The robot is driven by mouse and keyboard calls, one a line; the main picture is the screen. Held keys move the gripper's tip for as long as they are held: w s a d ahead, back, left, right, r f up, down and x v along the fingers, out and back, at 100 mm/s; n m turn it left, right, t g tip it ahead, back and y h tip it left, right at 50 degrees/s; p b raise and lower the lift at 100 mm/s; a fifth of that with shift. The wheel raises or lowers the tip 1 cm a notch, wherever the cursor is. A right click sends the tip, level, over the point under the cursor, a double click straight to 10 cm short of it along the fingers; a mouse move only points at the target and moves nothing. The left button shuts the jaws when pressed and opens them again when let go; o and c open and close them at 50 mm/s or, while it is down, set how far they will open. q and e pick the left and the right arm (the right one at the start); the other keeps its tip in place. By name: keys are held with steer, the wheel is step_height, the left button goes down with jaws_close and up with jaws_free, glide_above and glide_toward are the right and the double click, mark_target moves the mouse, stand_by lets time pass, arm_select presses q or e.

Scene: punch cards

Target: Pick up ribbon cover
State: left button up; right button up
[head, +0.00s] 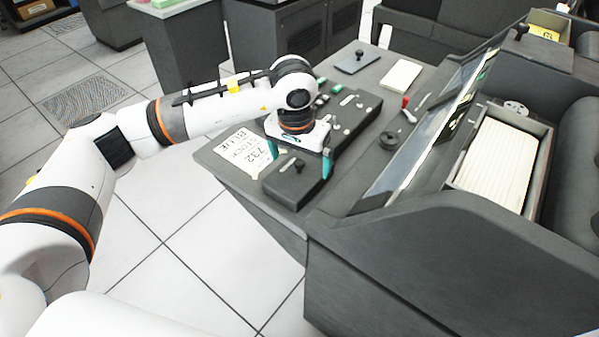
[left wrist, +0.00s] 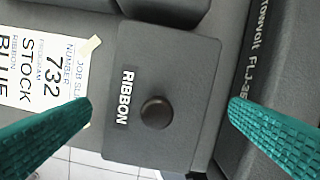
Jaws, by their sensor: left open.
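The ribbon cover (left wrist: 182,70) is a dark grey plate with a RIBBON label (left wrist: 125,98) and a round dark knob (left wrist: 156,112). In the head view the ribbon cover (head: 290,184) lies at the near end of the console, below my left gripper (head: 299,170). My left gripper is open and empty. In the left wrist view its two teal fingers (left wrist: 160,118) stand on either side of the knob, with a wide gap to it. I cannot tell the exact height of the fingertips above the cover. My right gripper is not in view.
A white paper sign reading STOCK 732 BLUE (head: 243,152) lies left of the cover. The dark console (head: 345,120) with buttons stands behind it. A tilted screen (head: 430,135) and a tray of cards (head: 545,150) stand to the right. Tiled floor lies in front.

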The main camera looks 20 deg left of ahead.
mark_target(300, 162)
arm_select(q)
steer(key=f, duration=0.4)
steer(key=shift+w, duration=0.25)
steer(key=c, duration=0.7)
step_height(300, 162, up, 11)
steer(key=shift+f+p, duration=0.2)
steer(key=shift+p, duration=0.15)
steer(key=shift+c, duration=0.2)
steer(key=shift+r, duration=0.45)
steer(key=shift+r+p, duration=0.4)
steer(key=shift+r, duration=0.35)
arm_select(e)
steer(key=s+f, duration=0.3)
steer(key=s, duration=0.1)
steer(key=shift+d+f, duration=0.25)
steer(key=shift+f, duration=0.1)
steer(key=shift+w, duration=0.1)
